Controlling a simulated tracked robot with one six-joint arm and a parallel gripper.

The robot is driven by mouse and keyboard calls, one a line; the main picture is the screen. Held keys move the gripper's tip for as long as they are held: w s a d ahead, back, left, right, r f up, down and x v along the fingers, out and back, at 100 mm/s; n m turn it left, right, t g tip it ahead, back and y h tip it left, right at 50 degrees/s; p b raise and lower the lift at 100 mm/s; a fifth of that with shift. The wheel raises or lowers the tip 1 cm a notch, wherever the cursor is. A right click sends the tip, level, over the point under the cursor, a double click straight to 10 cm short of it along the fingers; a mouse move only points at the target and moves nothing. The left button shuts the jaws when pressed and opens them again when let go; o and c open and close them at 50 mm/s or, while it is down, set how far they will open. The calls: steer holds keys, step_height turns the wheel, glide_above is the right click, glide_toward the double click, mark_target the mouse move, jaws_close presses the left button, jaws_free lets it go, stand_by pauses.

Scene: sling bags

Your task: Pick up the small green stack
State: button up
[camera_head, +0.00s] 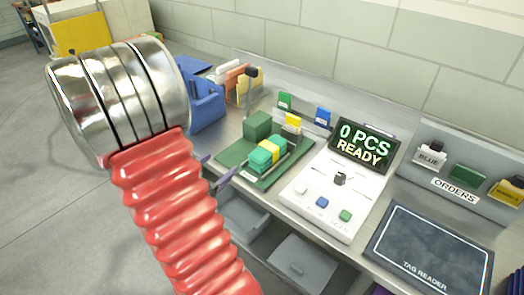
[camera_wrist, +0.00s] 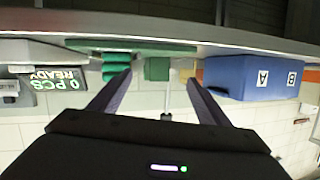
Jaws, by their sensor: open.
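A small green stack (camera_head: 262,157) with a yellow band lies on a dark green mat (camera_head: 236,157) on the bench. In the upside-down wrist view, a layered green stack (camera_wrist: 117,68) shows near the tip of the left-hand finger. A plain dark green block (camera_head: 257,124) sits behind the stack on the mat; it also shows in the wrist view (camera_wrist: 157,69) between the fingers. My gripper (camera_head: 215,173) is partly hidden behind my red arm, with its purple fingers at the mat's front left edge. In the wrist view my gripper (camera_wrist: 157,82) is open and empty, apart from the stack.
A white control panel (camera_head: 322,195) with a "0 PCS READY" display (camera_head: 364,145) stands right of the mat. A blue bin (camera_head: 207,107) stands left, a tag reader (camera_head: 430,250) at right. Grey drawers (camera_head: 300,262) are below the bench. A thin post (camera_wrist: 167,105) stands near the block.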

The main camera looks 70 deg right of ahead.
mark_target(253, 162)
steer(key=s+g, duration=0.2)
steer(key=s, duration=0.1)
steer(key=s+m+g, duration=0.1)
steer(key=s+g, duration=0.1)
steer(key=s, duration=0.2)
steer(key=shift+d, duration=0.15)
steer(key=shift+d, duration=0.1)
steer(key=shift+x, duration=4.3)
steer(key=shift+r+x, duration=0.15)
steer(key=shift+x, duration=1.15)
steer(key=shift+r+x, duration=0.15)
steer(key=shift+x, duration=1.1)
steer(key=shift+s, duration=0.15)
